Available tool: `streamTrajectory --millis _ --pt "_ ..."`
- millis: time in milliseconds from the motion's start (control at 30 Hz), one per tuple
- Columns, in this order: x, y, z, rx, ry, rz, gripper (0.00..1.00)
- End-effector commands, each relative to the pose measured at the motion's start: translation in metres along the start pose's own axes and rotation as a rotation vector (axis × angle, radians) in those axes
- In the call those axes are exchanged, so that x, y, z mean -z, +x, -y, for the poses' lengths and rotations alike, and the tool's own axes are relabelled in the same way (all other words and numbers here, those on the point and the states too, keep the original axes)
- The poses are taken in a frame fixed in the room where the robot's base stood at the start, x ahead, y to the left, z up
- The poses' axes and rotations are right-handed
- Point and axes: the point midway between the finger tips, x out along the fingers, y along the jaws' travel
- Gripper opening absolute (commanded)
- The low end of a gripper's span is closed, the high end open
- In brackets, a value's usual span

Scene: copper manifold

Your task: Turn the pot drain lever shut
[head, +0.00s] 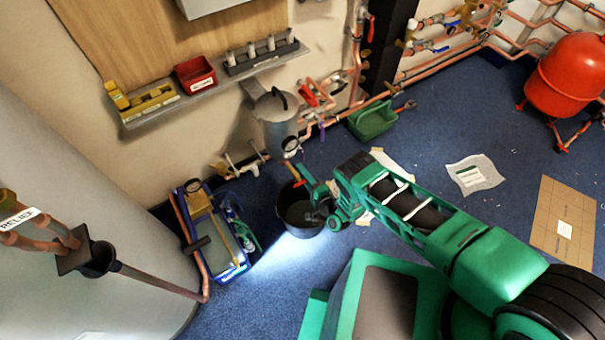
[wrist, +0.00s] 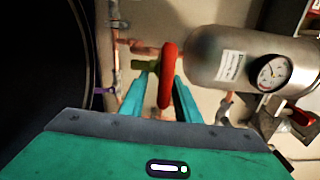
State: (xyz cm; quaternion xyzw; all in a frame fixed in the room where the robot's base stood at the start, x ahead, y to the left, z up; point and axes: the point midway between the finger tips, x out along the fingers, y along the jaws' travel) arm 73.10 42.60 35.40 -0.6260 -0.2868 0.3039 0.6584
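The grey metal pot (head: 277,115) with a dial gauge stands by the wall in the head view. It also shows in the wrist view (wrist: 215,57), lying sideways in the picture, with its gauge at the right. The red drain lever (wrist: 167,72) is beside the pot's end in the wrist view, on a brass-coloured valve. My gripper (wrist: 163,88) has its two teal fingers on either side of the lever. A gap shows left of the lever; contact on the right is unclear. In the head view my gripper (head: 312,190) hides much of the valve area.
A black bucket (head: 292,222) stands on the floor under my gripper; its dark rim fills the wrist view's left. A blue tool tray (head: 240,266) is left of it, a green bin (head: 373,120) behind right. Copper pipes run along the wall.

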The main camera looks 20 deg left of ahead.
Motion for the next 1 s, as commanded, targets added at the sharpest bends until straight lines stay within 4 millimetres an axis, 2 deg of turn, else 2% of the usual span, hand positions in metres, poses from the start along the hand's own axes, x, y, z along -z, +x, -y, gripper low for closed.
streamTrajectory --millis 167,633,800,1000 --pt "-0.001 -0.011 -0.001 -0.002 -0.001 0.002 0.29" --pt "-0.001 -0.091 -0.002 -0.004 0.000 0.002 0.29" --pt "0.000 -0.105 -0.002 -0.003 0.000 0.001 0.29" --pt "0.000 -0.108 -0.002 -0.002 0.000 0.001 0.29"
